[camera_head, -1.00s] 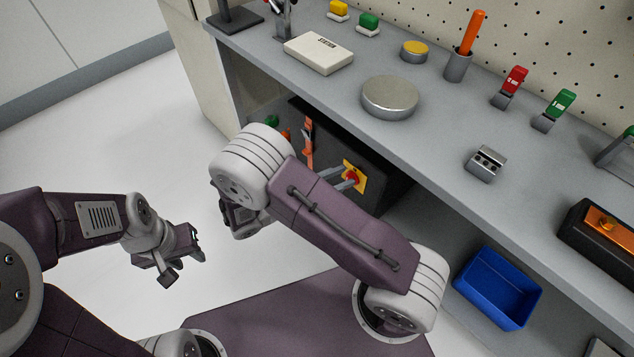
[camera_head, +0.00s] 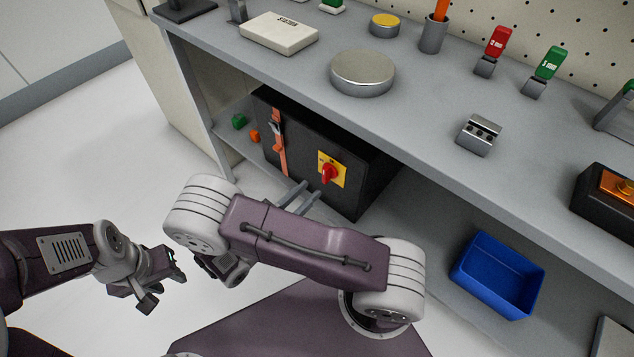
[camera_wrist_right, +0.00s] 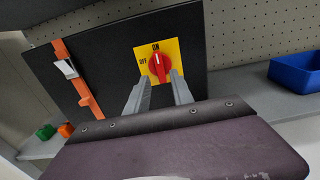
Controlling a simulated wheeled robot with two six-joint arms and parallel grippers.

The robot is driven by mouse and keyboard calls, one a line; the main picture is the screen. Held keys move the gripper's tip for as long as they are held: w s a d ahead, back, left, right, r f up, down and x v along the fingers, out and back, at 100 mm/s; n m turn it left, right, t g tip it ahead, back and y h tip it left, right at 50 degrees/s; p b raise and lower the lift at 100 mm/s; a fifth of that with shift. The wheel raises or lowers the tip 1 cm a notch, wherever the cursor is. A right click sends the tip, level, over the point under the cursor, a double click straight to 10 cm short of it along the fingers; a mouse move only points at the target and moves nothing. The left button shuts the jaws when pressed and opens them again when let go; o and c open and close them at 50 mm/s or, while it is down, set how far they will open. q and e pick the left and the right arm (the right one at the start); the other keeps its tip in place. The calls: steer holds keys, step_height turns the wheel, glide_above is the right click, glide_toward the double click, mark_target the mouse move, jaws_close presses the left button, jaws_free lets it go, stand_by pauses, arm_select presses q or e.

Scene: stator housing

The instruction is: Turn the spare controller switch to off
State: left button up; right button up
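The spare controller is a black box (camera_head: 350,188) on the lower shelf under the bench. Its red rotary switch (camera_head: 328,174) sits on a yellow plate (camera_head: 341,165). In the right wrist view the switch (camera_wrist_right: 159,67) stands upright, its white mark toward ON; OFF is to the left. My right gripper (camera_head: 312,188) is open, its two grey fingers pointing at the switch. In the right wrist view the fingertips (camera_wrist_right: 160,77) lie just below the switch, apart from each other; contact is not visible. My left gripper (camera_head: 164,277) is open and empty over the floor.
An orange strap with a white tag (camera_head: 278,140) runs down the box face left of the switch. Green (camera_head: 239,121) and orange (camera_head: 254,136) blocks lie left of the box. A blue bin (camera_head: 498,276) stands to the right. The bench edge overhangs the box.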

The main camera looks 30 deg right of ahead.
mark_target(323, 177)
steer(key=shift+b+x, duration=0.5)
steer(key=shift+x, duration=1.9)
steer(key=shift+w+d+r+p, duration=0.1)
steer(key=shift+d+p, duration=0.15)
steer(key=shift+p, duration=0.15)
steer(key=shift+c, duration=0.3)
